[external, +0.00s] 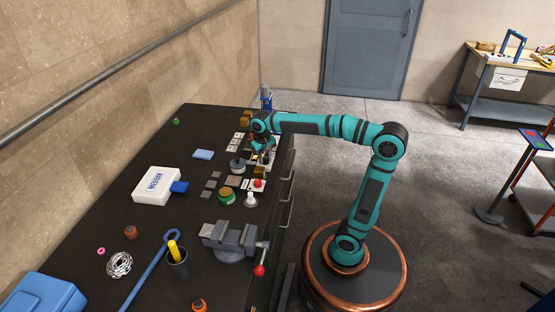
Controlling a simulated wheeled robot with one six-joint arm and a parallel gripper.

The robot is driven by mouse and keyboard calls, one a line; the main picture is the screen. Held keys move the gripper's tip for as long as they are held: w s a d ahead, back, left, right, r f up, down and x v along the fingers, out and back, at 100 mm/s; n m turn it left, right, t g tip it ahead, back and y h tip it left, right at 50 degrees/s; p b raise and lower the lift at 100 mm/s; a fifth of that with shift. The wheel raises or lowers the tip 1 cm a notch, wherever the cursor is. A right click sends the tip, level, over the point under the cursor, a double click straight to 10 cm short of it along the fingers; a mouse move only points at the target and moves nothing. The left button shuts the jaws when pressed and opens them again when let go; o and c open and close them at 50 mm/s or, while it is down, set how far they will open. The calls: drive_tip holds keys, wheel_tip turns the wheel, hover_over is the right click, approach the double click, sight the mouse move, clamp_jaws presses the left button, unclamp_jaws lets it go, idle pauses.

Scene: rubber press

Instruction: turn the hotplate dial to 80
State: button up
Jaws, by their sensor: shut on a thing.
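The hotplate (271,164) is a small pale unit at the right edge of the black bench, largely covered by my gripper. My gripper (262,155) points down onto it from above, with its jaws shut on what appears to be the dial. The dial itself is hidden by the fingers. Its marks and setting are too small to read.
A grey vise (230,240), a green-rimmed tin (226,195), a dark round weight (237,165) and a white box (157,185) stand on the bench. A blue bottle (266,96) stands behind my gripper.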

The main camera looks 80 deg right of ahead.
drive_tip(key=o, duration=1)
drive_tip(key=shift+c, duration=0.2)
wheel_tip(320, 180, up, 18)
drive_tip(key=shift+w+a+f, duration=0.25)
drive_tip(key=shift+w+a, duration=0.05)
drive_tip(key=shift+w, duration=0.1)
drive_tip(key=shift+a, duration=0.1)
drive_tip(key=s+a+f+n+t, duration=0.1)
drive_tip(key=s+a+n+t, duration=0.8)
drive_tip(key=s+a+t, duration=0.4)
drive_tip(key=s+t, duration=0.2)
drive_tip(key=t, duration=0.2)
drive_tip(key=shift+s+a+f+n+t, duration=0.3)
drive_tip(key=shift+s+n+t, duration=0.1)
